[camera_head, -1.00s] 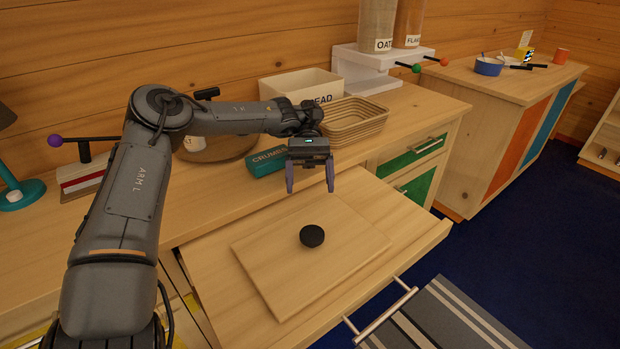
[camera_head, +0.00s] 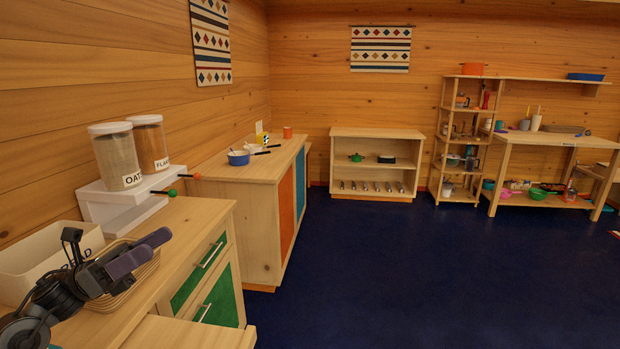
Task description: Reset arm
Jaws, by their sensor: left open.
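My left gripper (camera_head: 146,254) is at the lower left of the head view, over the near counter (camera_head: 178,243). Its two dark fingers are apart with nothing seen between them. It is in front of a tan ribbed basket (camera_head: 140,283) and the white bread box (camera_head: 30,257), and hides part of both. Whether it touches them I cannot tell. Most of the left arm is outside the picture. My right gripper is not in view.
A white dispenser stand (camera_head: 118,207) with oat and flake jars stands on the counter. Green drawers (camera_head: 205,265) are below. A second counter (camera_head: 250,168) holds a blue bowl (camera_head: 238,157). Shelves (camera_head: 376,150) line the far wall. The dark blue floor (camera_head: 400,270) is clear.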

